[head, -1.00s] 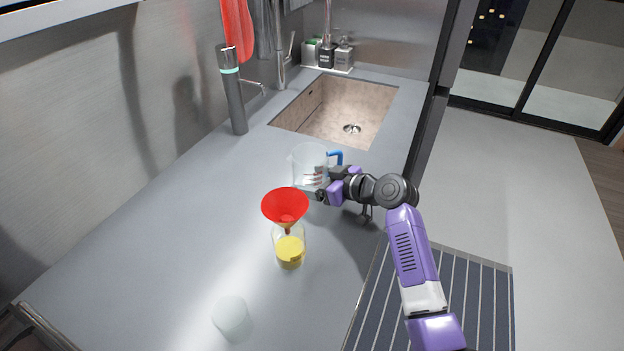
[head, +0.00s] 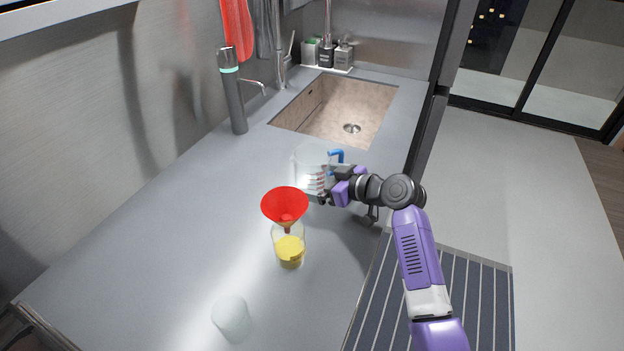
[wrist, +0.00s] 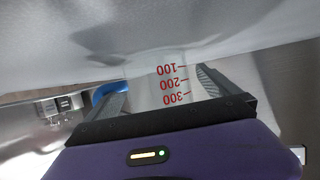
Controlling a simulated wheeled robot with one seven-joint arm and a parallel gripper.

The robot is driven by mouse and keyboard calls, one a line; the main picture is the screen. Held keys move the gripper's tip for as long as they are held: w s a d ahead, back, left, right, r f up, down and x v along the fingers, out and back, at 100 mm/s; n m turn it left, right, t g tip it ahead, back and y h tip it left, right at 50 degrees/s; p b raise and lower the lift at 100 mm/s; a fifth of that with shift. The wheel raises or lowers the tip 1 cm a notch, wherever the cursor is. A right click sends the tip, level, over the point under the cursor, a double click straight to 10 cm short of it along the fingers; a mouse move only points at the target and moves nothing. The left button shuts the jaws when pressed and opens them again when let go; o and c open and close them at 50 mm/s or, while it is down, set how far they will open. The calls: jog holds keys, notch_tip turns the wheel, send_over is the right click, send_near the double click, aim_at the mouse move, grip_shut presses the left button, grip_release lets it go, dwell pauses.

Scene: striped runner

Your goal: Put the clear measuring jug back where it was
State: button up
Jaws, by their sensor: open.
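The clear measuring jug (head: 309,166) with a blue handle and red markings looks upright on the grey counter, between the sink and the funnel. My gripper (head: 328,186) is at the jug's near right side, low down. In the wrist view the jug (wrist: 172,88), with its red 100, 200 and 300 marks, shows between the two fingers of my gripper (wrist: 164,88). The fingers are open around it, and I cannot tell whether either one touches it. Part of the jug's lower right side is hidden by my gripper.
A red funnel (head: 285,206) sits in a glass container of yellow liquid (head: 290,250), just in front of the jug. A frosted cup (head: 231,318) stands nearer. The sink (head: 335,110) lies behind. The left counter is clear.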

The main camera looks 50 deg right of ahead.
jog(key=b+v, duration=0.1)
jog(key=v, duration=0.9)
jog(key=shift+s+r, duration=0.15)
jog(key=s+d+r+m+t+h, duration=0.1)
jog(key=d+r+m+h, duration=0.2)
jog(key=d+m+h, duration=0.3)
jog(key=s+a+f+h, duration=0.1)
jog(key=s+a, duration=0.1)
jog(key=a, duration=0.1)
jog(key=s+a+m+h, duration=0.1)
jog(key=s+a, duration=0.2)
jog(key=s+a+f+h, duration=0.1)
jog(key=s+a, duration=0.1)
jog(key=a, duration=0.2)
jog(key=shift+s+f+m+t, duration=0.3)
jog(key=shift+m+t, duration=0.1)
jog(key=s+a+f+n+y, duration=0.1)
jog(key=s+a+n+y, duration=0.5)
jog(key=s+a, duration=1.4)
jog(key=shift+a+f+n+g+y, duration=0.3)
jog(key=shift+a+f+n+y, duration=0.1)
jog(key=shift+a+y, duration=0.5)
